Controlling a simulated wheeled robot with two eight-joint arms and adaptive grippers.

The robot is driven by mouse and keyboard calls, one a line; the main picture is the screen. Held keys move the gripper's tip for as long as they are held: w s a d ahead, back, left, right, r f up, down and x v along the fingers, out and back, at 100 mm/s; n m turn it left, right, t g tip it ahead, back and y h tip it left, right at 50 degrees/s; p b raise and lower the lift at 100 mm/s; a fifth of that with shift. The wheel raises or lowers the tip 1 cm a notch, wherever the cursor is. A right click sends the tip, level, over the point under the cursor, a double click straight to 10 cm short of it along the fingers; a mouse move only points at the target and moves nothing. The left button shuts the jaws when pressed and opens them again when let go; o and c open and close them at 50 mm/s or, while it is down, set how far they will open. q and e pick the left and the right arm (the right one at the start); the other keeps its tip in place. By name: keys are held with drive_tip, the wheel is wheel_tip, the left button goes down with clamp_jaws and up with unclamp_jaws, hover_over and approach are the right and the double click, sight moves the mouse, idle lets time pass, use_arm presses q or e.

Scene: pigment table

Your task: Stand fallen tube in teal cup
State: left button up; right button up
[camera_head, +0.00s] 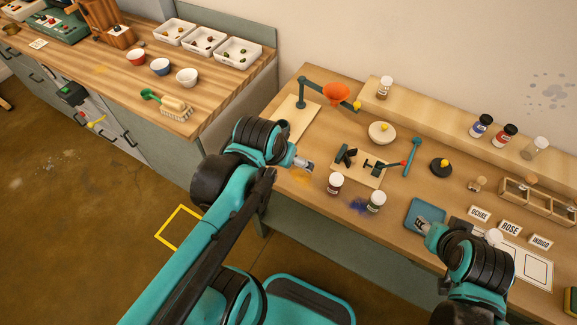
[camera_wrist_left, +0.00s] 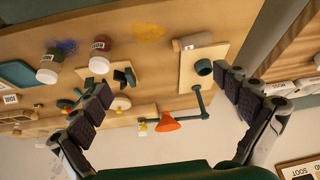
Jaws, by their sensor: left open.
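The fallen tube (camera_wrist_left: 192,41), pale with a dark end, lies on its side on the table in the left wrist view, next to a light board. The teal cup (camera_wrist_left: 203,67) stands on that board, close to the tube. My left gripper (camera_head: 301,164) is over the table's left part in the head view; its fingers are spread wide and empty in the left wrist view (camera_wrist_left: 168,112). My left arm hides the cup in the head view, and I cannot clearly separate the tube from the gripper there. My right gripper (camera_head: 424,226) is at the blue tray (camera_head: 427,208); its fingers are too small to judge.
An orange funnel (camera_head: 336,93) on a teal stand rises behind the left gripper. Two lidded jars (camera_head: 335,184) (camera_head: 376,201) stand near the front edge. A small board with black holders (camera_head: 360,167), a bowl (camera_head: 382,133) and a back shelf (camera_head: 440,118) lie beyond.

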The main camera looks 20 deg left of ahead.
use_arm(q)
drive_tip(key=shift+s+d+t, duration=0.8)
drive_tip(key=shift+s+d, duration=0.4)
drive_tip(key=shift+f, duration=0.15)
drive_tip(key=w+a+f+g, duration=0.2)
drive_tip(key=w+a, duration=0.1)
drive_tip(key=w, duration=0.1)
drive_tip(key=w+a+f+g, duration=0.2)
drive_tip(key=w+a+f, duration=0.1)
drive_tip(key=w+a, duration=0.1)
drive_tip(key=w+a+f+g+p, duration=0.1)
drive_tip(key=w+a+f+g, duration=0.2)
drive_tip(key=w, duration=0.3)
drive_tip(key=shift+w+a+f, duration=0.25)
drive_tip(key=shift+a, duration=0.35)
drive_tip(key=shift+a+f, duration=0.1)
drive_tip(key=shift+f, duration=0.25)
wheel_tip(320, 180, down, 3)
drive_tip(key=shift+r+b, duration=0.15)
drive_tip(key=shift+b, duration=0.4)
drive_tip(key=f, duration=0.1)
drive_tip(key=f+b, duration=0.1)
drive_tip(key=f, duration=0.1)
drive_tip(key=f+b, duration=0.1)
drive_tip(key=f, duration=0.1)
drive_tip(key=shift+d, duration=0.25)
drive_tip(key=shift+r, duration=0.1)
drive_tip(key=c, duration=1)
